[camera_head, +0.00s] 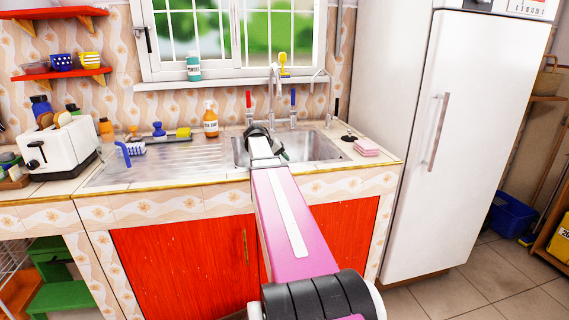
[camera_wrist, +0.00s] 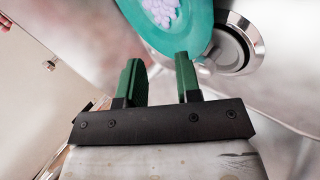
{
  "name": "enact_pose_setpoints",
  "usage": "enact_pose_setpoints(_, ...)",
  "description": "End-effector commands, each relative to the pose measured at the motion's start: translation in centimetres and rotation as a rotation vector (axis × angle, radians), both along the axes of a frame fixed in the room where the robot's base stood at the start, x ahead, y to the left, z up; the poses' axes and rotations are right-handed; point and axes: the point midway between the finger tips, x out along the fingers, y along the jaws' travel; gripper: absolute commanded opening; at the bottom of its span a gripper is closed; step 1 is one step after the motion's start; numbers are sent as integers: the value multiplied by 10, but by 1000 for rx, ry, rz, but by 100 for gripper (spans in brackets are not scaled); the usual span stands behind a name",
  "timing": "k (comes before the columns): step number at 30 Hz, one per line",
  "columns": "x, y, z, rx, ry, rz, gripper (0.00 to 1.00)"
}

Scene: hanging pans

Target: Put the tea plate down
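The tea plate (camera_wrist: 190,32) is teal with a pale lavender pattern in its middle. In the wrist view it is at the top, cut off by the frame, beside and partly over the round metal drain (camera_wrist: 238,47). My gripper (camera_wrist: 158,62) has two green fingers standing apart, with nothing seen between them. The right fingertip overlaps the plate's near edge in the picture; I cannot tell whether they touch. In the head view my arm reaches to the sink (camera_head: 318,147). There the plate cannot be made out, and the fingers are largely hidden by my arm.
The faucet (camera_head: 273,95) stands behind the sink. A soap bottle (camera_head: 211,121) is behind the ribbed drainboard (camera_head: 165,163), and pink sponges (camera_head: 366,147) lie right of the sink. A white toaster (camera_head: 60,148) stands at left, the fridge (camera_head: 465,130) at right. Much of the drainboard is bare.

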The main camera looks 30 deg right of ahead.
Motion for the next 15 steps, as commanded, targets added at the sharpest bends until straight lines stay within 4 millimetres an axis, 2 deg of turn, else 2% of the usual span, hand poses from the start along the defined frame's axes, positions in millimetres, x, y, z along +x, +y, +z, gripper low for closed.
enact_pose_setpoints(9,8,43,46,-1,-1,2,32)
enact_pose_setpoints(15,11,62,67,0,0,1,32)
